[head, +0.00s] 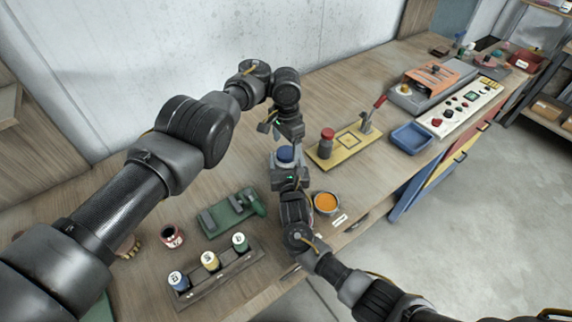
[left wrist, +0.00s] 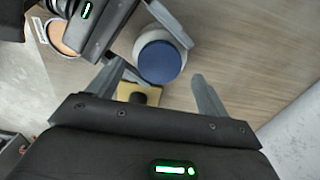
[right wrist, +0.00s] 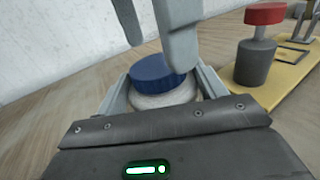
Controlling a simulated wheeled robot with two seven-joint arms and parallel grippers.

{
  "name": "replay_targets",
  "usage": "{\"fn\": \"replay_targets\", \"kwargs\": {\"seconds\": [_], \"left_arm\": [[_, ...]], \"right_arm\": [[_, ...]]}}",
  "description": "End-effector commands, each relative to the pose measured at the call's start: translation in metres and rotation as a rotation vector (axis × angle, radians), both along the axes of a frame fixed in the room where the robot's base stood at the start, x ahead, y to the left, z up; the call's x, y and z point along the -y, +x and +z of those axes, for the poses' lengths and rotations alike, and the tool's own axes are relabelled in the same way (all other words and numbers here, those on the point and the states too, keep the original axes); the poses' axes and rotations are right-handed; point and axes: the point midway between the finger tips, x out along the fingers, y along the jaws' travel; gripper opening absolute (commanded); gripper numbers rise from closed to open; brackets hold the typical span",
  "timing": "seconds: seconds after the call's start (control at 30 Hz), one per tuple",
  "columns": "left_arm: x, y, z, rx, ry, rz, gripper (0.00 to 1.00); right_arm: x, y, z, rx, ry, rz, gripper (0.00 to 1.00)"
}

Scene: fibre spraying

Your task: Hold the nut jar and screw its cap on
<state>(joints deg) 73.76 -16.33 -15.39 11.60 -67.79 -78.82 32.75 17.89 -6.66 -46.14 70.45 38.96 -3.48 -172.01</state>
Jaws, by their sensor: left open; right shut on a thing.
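The nut jar is a pale jar (right wrist: 165,99) with a blue cap (right wrist: 158,72) on its top. It stands on the workbench, also seen in the head view, where the blue cap (head: 285,154) shows between my two grippers. I cannot tell how tightly the cap sits. My right gripper (right wrist: 163,85) is shut around the jar's body, below the cap. My left gripper (left wrist: 165,80) is open and empty, with its fingers pointing down just above the cap. In the right wrist view the left gripper's fingers (right wrist: 155,30) hang over the cap, apart from each other.
A yellow plate (head: 330,156) with a red-topped post and red-handled lever stands right of the jar. A bowl of orange material (head: 326,203) is close to my right gripper. A green device (head: 226,213), a spool rack (head: 222,276) and a blue tray (head: 411,136) also stand on the bench.

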Motion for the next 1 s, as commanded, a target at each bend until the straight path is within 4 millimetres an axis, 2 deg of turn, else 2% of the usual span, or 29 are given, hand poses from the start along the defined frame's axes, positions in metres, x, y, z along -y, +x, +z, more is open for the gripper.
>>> {"fn": "replay_targets", "kwargs": {"seconds": [0.03,0.2,0.4,0.6,0.9,0.93,1.0], "left_arm": [[0.0,0.001,0.012,0.004,0.0,-0.001,0.78],[0.0,0.001,0.047,0.001,0.0,-0.001,0.78],[0.0,0.001,0.078,0.0,0.0,0.0,0.78],[0.0,0.0,0.092,-0.001,0.002,0.0,0.78],[0.0,0.0,0.093,-0.001,0.001,0.0,0.78],[0.0,0.0,0.093,-0.001,0.001,0.0,0.78],[0.0,0.0,0.093,-0.001,0.001,0.0,0.78]], "right_arm": [[0.0,0.0,0.001,0.002,0.001,0.0,0.06],[0.0,0.0,0.001,0.002,0.001,0.0,0.06],[0.0,0.0,0.001,0.002,0.001,0.0,0.06],[0.0,0.0,0.001,0.002,0.001,0.0,0.06],[0.0,0.0,0.001,0.002,0.001,0.0,0.06],[0.0,0.0,0.001,0.002,0.001,0.0,0.74],[0.0,0.0,0.001,0.002,0.001,0.0,0.83]]}}
